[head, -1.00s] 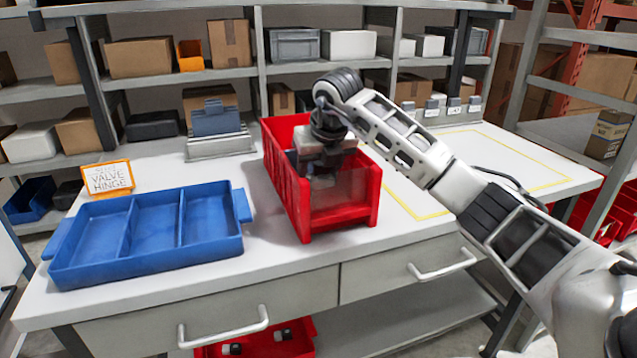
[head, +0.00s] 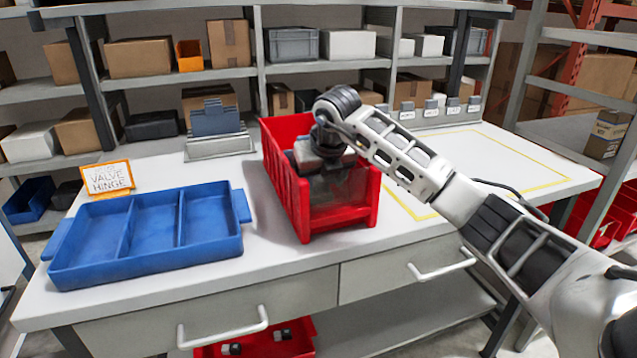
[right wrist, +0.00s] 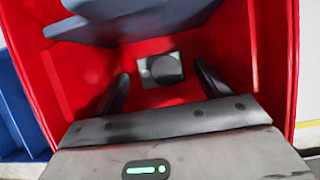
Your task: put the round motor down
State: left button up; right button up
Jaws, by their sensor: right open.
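The round motor (right wrist: 166,68), a dark disc on a light square base, shows in the right wrist view on the floor of the red bin (right wrist: 88,75). My right gripper (right wrist: 162,72) is open, with one finger to each side of the motor and a visible gap on both sides. In the head view my right gripper (head: 328,180) reaches down into the red bin (head: 284,190), and its fingers are blurred behind the bin's front. The motor cannot be made out there. My left gripper is not in view.
Blue-grey shapes (right wrist: 130,20) cross the top of the wrist view, inside the bin's outline. A blue divided tray (head: 150,262) stands empty left of the bin, with a valve/hinge sign (head: 107,178) behind it. Several small grey dispensers (head: 431,109) line the back right. A yellow-outlined area there is clear.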

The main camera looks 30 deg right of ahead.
jog(key=v, duration=1.1)
jog(key=shift+s, duration=0.15)
jog(key=shift+a+r, duration=0.1)
jog(key=shift+r, duration=0.05)
